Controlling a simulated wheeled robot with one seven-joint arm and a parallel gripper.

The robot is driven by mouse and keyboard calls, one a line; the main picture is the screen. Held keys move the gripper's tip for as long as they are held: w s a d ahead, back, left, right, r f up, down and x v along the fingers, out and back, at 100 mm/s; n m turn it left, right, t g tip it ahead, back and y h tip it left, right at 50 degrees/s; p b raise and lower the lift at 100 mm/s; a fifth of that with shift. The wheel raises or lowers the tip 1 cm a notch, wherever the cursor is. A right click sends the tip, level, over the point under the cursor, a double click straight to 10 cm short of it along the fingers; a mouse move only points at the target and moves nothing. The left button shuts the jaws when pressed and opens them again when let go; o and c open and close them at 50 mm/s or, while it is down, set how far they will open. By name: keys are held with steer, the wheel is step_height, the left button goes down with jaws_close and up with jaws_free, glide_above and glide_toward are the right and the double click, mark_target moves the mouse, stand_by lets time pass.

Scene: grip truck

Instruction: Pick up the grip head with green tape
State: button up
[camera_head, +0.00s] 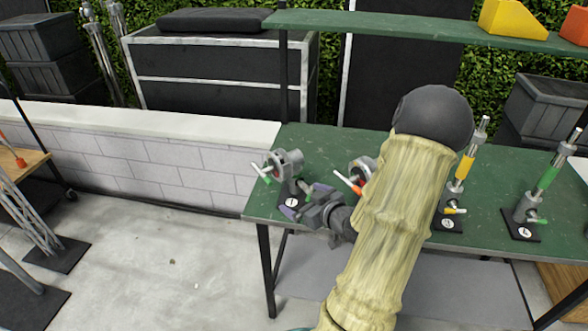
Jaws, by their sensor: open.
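A grey metal grip head (290,161) with a round disc stands upright at the left end of the green table, on a black base marked with a white label. A bit of green shows on its handle at the left. My gripper (307,202) is open just right of this grip head, near its lower post and base. I cannot tell whether the fingers touch it. Another grip head (361,168) with a red-orange handle stands to the right, partly hidden by my arm.
A yellow-taped stand piece (465,166) and a green-taped one (547,178) stand on black bases farther right on the green table (500,170). A green shelf (400,27) runs above the back. A low white block wall (150,160) lies left.

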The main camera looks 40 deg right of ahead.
steer(key=s+d+r+m+t, duration=0.1)
steer(key=s+d+r+t, duration=0.1)
steer(key=s+d+t, duration=0.2)
steer(key=shift+s+r+h, duration=0.35)
steer(key=shift+h, duration=0.05)
steer(key=p, duration=0.2)
glide_toward(293, 159)
steer(key=w, duration=0.4)
steer(key=shift+w+a, duration=0.15)
steer(key=shift+a, duration=0.15)
steer(key=shift+r, duration=0.1)
steer(key=shift+w+d+r+p, duration=0.15)
steer(key=shift+w+p, duration=0.4)
steer(key=shift+w, duration=0.75)
steer(key=shift+w+d+p, duration=0.2)
steer(key=shift+w+p, duration=0.3)
steer(key=shift+w, duration=0.8)
